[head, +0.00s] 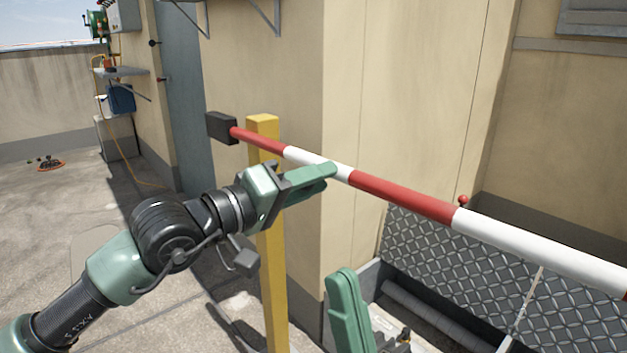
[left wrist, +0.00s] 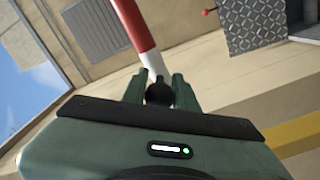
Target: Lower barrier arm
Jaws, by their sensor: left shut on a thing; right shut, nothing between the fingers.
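The red-and-white barrier arm (head: 405,195) runs from a yellow post (head: 272,290) down toward the right edge of the head view. A black counterweight block (head: 221,127) is on its left end. My left gripper (head: 325,172) is shut on the barrier arm at a white band, not far right of the post. In the left wrist view, the barrier arm (left wrist: 135,25) runs up and away from between the fingers. My right gripper (head: 350,300) is low in the head view, shut and empty, below the barrier arm and apart from it. The barrier arm's right end is out of view.
A beige wall (head: 262,70) stands close behind the post. Diamond-plate metal panels (head: 440,260) lie at the right, below the barrier arm, with a small red knob (head: 463,200) nearby. A blue container (head: 120,98) is at the far left. The concrete floor at left is mostly clear.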

